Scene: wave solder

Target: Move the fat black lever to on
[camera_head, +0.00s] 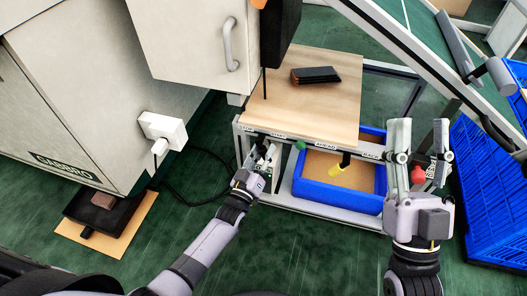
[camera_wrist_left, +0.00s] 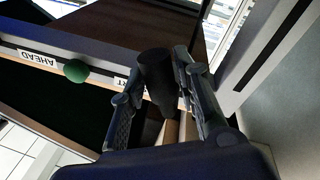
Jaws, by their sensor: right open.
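The fat black lever (camera_wrist_left: 156,72) shows in the left wrist view as a thick dark knob between the fingertips of my left gripper (camera_wrist_left: 160,78). I cannot tell whether both fingers touch it. In the head view my left gripper (camera_head: 262,156) is at the front left edge of the wooden-topped bench (camera_head: 325,85), and it hides the lever there. The lever's on or off position cannot be read. My right gripper (camera_head: 418,150) is open and empty, pointing up at the right of the bench.
A green knob (camera_head: 300,146), a yellow knob (camera_head: 337,170) and a red knob (camera_head: 417,175) are along the bench front. A blue bin (camera_head: 335,195) sits under the top. A grey cabinet (camera_head: 100,90) stands at left, blue crates (camera_head: 490,190) at right. Green floor in front is clear.

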